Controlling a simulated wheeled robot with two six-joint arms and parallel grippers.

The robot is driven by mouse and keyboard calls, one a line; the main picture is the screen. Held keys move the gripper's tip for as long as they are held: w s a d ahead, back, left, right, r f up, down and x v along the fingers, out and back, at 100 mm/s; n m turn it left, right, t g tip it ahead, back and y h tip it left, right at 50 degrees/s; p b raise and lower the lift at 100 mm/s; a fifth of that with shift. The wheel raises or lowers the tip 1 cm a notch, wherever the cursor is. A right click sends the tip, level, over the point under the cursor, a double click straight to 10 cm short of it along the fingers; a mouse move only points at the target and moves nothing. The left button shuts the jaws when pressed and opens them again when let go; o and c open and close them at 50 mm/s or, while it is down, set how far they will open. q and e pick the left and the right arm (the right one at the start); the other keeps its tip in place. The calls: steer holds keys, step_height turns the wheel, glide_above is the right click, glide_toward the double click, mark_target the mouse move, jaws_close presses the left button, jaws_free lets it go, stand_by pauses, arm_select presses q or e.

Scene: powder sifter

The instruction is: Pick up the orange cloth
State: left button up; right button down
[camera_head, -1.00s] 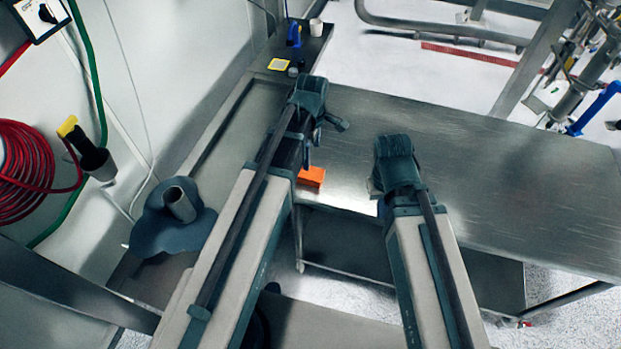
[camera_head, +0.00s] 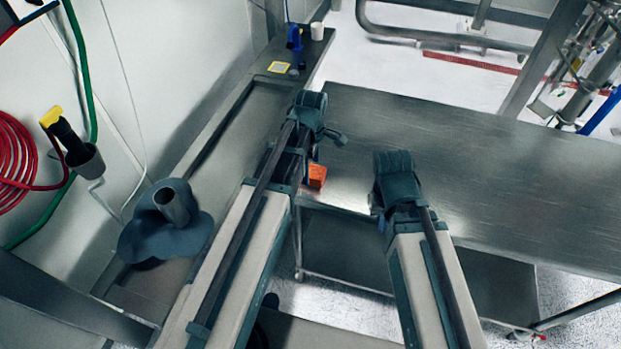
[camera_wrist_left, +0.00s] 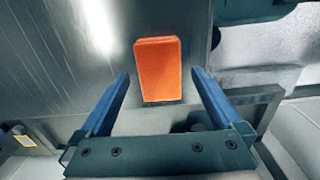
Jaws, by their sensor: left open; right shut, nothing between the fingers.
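The orange cloth (camera_head: 317,175) is a small folded block on the metal table, near its front left edge, partly hidden by my left arm in the head view. In the left wrist view the cloth (camera_wrist_left: 158,70) lies flat, in line with the gap between the fingers. My left gripper (camera_wrist_left: 161,76) is open and empty, its blue fingers to either side of the cloth in the picture. In the head view my left gripper (camera_head: 314,122) is seen from behind, its fingertips hidden. My right gripper (camera_head: 396,178) is shut and empty by the table's front edge.
The metal table (camera_head: 500,170) is broad and clear to the right, with a lower shelf (camera_head: 345,250). A side counter (camera_head: 230,120) runs along the left wall, with a yellow pad (camera_head: 279,67) and a white cup (camera_head: 317,31). A dark funnel-like piece (camera_head: 165,235) stands at left.

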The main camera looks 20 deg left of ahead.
mark_target(311, 171)
arm_select(q)
step_height(311, 171, down, 3)
steer(key=shift+f+b, duration=0.1)
steer(key=shift+b, duration=1)
arm_select(e)
step_height(311, 171, down, 3)
arm_select(q)
steer(key=shift+c, duration=0.2)
steer(key=c, duration=1.4)
steer(key=shift+o, duration=0.2)
steer(key=shift+a+r, duration=0.1)
steer(key=shift+r, duration=0.1)
arm_select(e)
steer(key=shift+r, duration=0.1)
